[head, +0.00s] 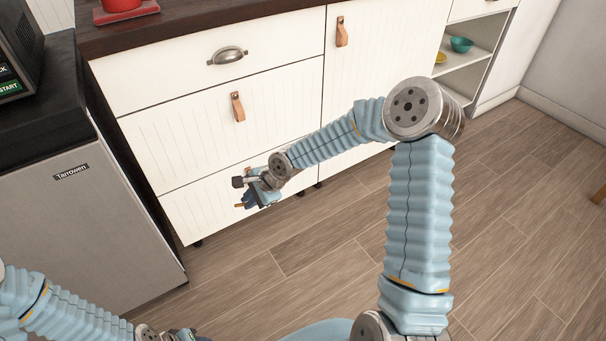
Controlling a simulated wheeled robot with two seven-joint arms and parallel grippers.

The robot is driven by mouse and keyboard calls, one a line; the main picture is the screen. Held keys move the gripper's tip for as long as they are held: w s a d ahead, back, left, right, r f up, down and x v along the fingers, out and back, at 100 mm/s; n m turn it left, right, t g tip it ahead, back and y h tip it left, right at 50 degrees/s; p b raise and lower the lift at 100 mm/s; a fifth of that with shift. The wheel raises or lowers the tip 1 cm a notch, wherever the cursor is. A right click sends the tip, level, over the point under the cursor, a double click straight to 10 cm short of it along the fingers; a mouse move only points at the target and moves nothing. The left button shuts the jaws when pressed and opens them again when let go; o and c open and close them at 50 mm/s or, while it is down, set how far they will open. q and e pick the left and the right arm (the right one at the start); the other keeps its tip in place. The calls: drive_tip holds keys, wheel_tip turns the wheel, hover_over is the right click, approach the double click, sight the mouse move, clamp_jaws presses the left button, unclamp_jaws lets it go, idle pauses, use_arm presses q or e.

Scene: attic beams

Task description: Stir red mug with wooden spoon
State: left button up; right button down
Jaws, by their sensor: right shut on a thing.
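My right gripper (243,193) hangs in front of the lower drawer of the white cabinet, well below the countertop. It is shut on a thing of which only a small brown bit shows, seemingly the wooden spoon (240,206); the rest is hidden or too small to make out. A red object (121,4) on a red square base stands on the dark countertop at the top left. It is cut by the frame edge, so I cannot tell whether it is the red mug. My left gripper (186,335) is at the bottom edge, mostly cut off.
The white cabinet (215,120) has a metal handle and leather pulls. A small grey fridge (90,215) stands at left, with a dark appliance (12,65) on top. Open shelves (470,65) at the right hold a teal bowl (461,45). The wooden floor (530,230) is clear.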

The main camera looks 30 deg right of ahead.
drive_tip(key=s+d+r+n+h+b, duration=0.1)
drive_tip(key=d+r+n+h, duration=0.2)
drive_tip(key=d+n, duration=0.2)
drive_tip(key=s+d+r+n+h+b, duration=0.1)
drive_tip(key=s+d+r+n+h, duration=0.1)
drive_tip(key=d, duration=0.7)
drive_tip(key=r+n+h, duration=0.1)
drive_tip(key=n+h, duration=0.1)
drive_tip(key=n, duration=0.1)
drive_tip(key=shift+d+g, duration=0.4)
drive_tip(key=shift+s, duration=0.1)
